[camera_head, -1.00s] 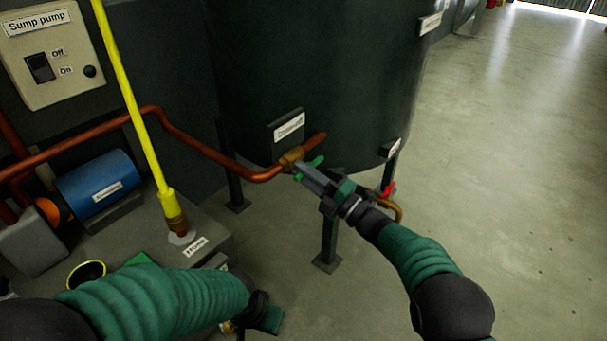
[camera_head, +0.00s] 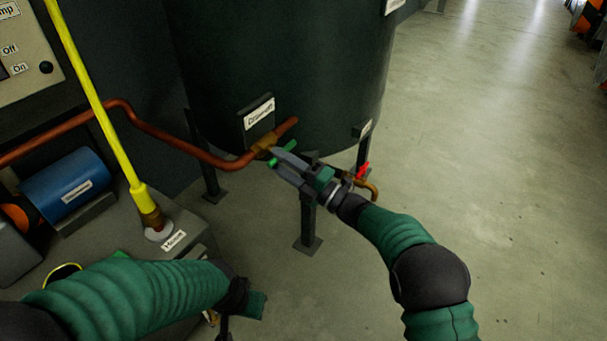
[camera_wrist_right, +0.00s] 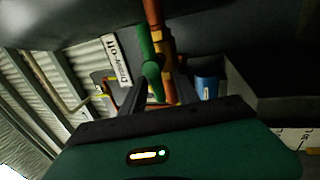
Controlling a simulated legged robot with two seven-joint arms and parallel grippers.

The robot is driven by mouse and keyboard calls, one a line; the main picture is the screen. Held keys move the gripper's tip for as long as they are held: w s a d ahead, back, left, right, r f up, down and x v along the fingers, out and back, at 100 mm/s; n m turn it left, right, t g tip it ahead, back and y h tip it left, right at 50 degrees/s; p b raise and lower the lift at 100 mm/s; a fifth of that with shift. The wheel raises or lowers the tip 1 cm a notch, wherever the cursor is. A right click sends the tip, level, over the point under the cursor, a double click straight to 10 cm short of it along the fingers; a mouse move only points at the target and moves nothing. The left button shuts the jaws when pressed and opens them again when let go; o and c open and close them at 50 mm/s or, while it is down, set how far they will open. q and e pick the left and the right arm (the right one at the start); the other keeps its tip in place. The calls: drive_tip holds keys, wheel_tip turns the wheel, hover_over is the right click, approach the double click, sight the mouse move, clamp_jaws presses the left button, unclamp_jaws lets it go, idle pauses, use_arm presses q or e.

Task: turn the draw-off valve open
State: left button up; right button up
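The draw-off valve has a brass body (camera_head: 264,143) on the copper pipe under the tank, below the sign "Draw-off". Its green handle (camera_head: 289,146) shows on both sides of my right fingertips in the head view. My right gripper (camera_head: 277,156) is at the handle. In the right wrist view the green handle (camera_wrist_right: 148,50) runs down toward the gap between the two spread fingers (camera_wrist_right: 163,90). I cannot tell whether they touch it. My left gripper (camera_head: 246,301) hangs low at the front, away from the valve; its fingers are not clear.
The dark tank (camera_head: 280,60) stands on legs behind the valve. A red-handled valve (camera_head: 363,169) is just behind my right wrist. A yellow hose (camera_head: 92,90), blue motor (camera_head: 66,184) and pump switch box (camera_head: 25,55) are at left. Open floor lies right.

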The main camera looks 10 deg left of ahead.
drive_tip(key=p+v, duration=0.6)
drive_tip(key=v, duration=0.9)
drive_tip(key=shift+d, duration=0.25)
drive_tip(key=shift+s, duration=0.1)
